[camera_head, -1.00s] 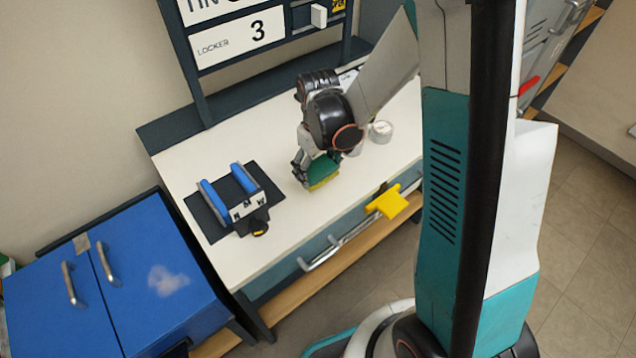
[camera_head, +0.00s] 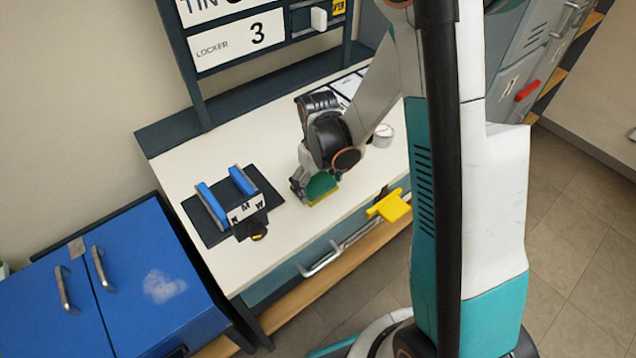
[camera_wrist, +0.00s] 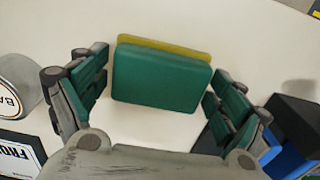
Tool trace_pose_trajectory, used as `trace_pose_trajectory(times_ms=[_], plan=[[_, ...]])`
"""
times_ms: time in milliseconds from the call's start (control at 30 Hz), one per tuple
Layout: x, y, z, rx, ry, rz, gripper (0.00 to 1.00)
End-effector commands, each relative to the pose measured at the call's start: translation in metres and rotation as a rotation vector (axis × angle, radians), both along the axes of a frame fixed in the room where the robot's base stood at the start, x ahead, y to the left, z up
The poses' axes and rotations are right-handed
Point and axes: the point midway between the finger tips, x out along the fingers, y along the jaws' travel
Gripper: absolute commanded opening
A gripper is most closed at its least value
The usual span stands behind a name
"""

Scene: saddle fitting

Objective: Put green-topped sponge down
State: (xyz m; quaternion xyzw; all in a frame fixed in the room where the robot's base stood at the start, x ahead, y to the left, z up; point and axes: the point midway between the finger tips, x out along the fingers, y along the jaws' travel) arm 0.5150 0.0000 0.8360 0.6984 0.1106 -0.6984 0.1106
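The green-topped sponge (camera_head: 321,187), with a yellow lower layer, is at the white bench top near its front edge, right of the blue-railed fixture. In the wrist view the sponge (camera_wrist: 162,80) shows its green face towards me, with a yellow strip along its far edge. My gripper (camera_head: 312,190) is over it. In the wrist view the fingers of my gripper (camera_wrist: 160,95) stand on either side of the sponge, with narrow gaps showing, so it looks open around it. The sponge's underside is hidden.
The blue-railed fixture (camera_head: 228,199) stands on a dark mat to the left. A round tin (camera_head: 383,134) is behind right; it also shows in the wrist view (camera_wrist: 18,82). A yellow piece (camera_head: 391,206) sits at the drawer front. A blue cabinet (camera_head: 135,285) is at lower left.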

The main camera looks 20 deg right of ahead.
Motion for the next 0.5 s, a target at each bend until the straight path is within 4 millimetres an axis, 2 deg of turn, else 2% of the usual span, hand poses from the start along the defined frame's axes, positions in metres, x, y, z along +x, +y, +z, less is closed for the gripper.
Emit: trace_pose_trajectory(times_ms=[367, 500], plan=[[0.0, 0.0, 0.0007, 0.0, 0.0, 0.0, 0.96], [0.0, 0.0, 0.0081, 0.0, 0.0, 0.0, 0.96]])
